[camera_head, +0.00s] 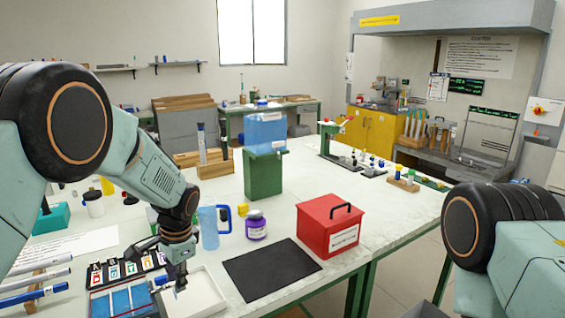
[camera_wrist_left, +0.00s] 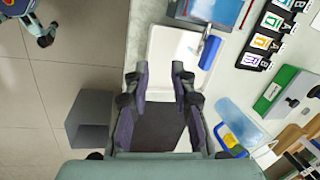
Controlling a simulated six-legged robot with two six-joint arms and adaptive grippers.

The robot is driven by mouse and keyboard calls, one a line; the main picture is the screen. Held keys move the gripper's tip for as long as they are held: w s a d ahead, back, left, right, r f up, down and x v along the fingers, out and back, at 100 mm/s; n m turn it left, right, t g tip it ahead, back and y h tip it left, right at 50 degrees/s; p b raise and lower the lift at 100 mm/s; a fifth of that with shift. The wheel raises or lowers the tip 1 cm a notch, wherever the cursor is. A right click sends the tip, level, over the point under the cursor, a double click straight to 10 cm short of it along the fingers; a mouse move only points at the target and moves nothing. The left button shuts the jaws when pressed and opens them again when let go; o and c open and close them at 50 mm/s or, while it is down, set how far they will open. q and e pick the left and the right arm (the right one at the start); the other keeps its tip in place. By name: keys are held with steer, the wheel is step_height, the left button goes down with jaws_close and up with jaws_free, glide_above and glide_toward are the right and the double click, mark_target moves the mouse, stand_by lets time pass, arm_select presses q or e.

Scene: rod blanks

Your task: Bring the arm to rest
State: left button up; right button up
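My left arm comes in from the left in the head view, with its gripper (camera_head: 180,282) pointing down over the white tray (camera_head: 207,297) at the table's front edge. In the left wrist view the two fingers of this gripper (camera_wrist_left: 160,75) stand apart with nothing held between them. The white tray (camera_wrist_left: 163,48) lies beyond the fingertips there. A blue cylinder (camera_wrist_left: 209,52) lies at the tray's right side. Only the upper part of my right arm (camera_head: 500,230) shows at the right of the head view; its gripper is out of view.
A black mat (camera_head: 270,270), red box (camera_head: 330,225), purple-labelled jar (camera_head: 256,225) and blue jug (camera_head: 209,228) stand right of the gripper. Lettered cards (camera_head: 128,268) and a blue-panelled tray (camera_head: 92,305) lie left. A grey bin (camera_wrist_left: 88,122) is on the floor.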

arm_select(q)
steer(key=s+d+f+n+t+h+b, duration=0.1)
steer(key=s+f+n+b, duration=0.15)
steer(key=s+f, duration=0.55)
steer(key=s+d+f+n+t+h+b, duration=0.1)
steer(key=s+f+n, duration=0.2)
steer(key=s+f, duration=0.5)
steer(key=s+f+n+g+b, duration=0.1)
steer(key=s+f, duration=0.5)
steer(key=s, duration=0.6)
steer(key=s+f+n+g+b, duration=0.2)
steer(key=s+f+b, duration=0.3)
steer(key=s, duration=0.8)
steer(key=shift+s+a+f+n, duration=0.15)
steer(key=shift+a+f+n, duration=0.2)
steer(key=shift+f, duration=0.6)
steer(key=shift+s, duration=0.1)
